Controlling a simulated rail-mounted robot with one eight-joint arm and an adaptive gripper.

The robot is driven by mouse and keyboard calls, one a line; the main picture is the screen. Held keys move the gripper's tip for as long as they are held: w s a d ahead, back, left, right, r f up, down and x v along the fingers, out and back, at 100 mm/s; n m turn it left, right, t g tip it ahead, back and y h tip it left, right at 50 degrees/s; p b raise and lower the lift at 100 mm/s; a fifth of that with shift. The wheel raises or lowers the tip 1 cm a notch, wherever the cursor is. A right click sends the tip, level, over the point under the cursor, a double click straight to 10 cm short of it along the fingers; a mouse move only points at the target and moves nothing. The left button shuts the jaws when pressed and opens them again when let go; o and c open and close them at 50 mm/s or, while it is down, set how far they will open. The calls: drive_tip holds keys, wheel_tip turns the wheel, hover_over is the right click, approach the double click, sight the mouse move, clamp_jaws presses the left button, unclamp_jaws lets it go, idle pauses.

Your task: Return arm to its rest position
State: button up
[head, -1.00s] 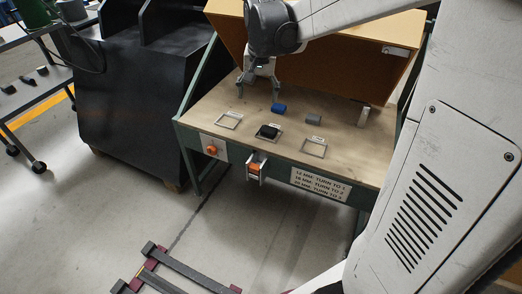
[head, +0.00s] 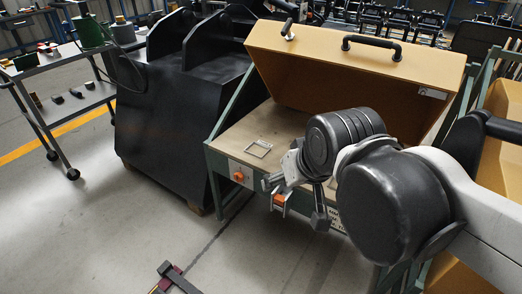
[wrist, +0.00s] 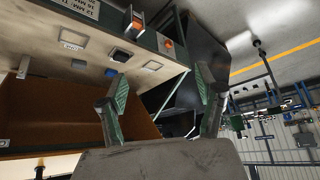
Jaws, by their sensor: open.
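My gripper (head: 294,203) is open and empty, raised in front of the workbench (head: 283,118), with its fingers spread. In the wrist view my gripper (wrist: 162,78) also shows its two green-padded fingers apart with nothing between them. In that view a black block (wrist: 121,55) sits in the middle square frame, and a small blue block (wrist: 111,72) lies near it by a fingertip. Two other frames, the left one (wrist: 72,39) and the right one (wrist: 152,65), look empty. In the head view my arm hides the blocks.
The bench has a raised orange-tan hood (head: 355,65) with a black handle. An orange knob (head: 238,177) and an orange-topped part (head: 279,200) are on its front. A black cabinet (head: 180,100) stands to the left, beside a grey cart (head: 50,75). The front-left floor is mostly open.

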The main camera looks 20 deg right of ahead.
drive_tip(key=shift+s+a+f+n, duration=0.15)
drive_tip(key=shift+s+f, duration=0.05)
drive_tip(key=shift+s, duration=0.15)
drive_tip(key=shift+s+a+f+n, duration=0.1)
drive_tip(key=shift+s+f+n, duration=0.1)
drive_tip(key=shift+s, duration=0.15)
drive_tip(key=shift+r, duration=0.15)
wheel_tip(320, 180, up, 8)
drive_tip(key=p, duration=0.8)
drive_tip(key=shift+r+p, duration=0.25)
drive_tip(key=shift+p, duration=0.15)
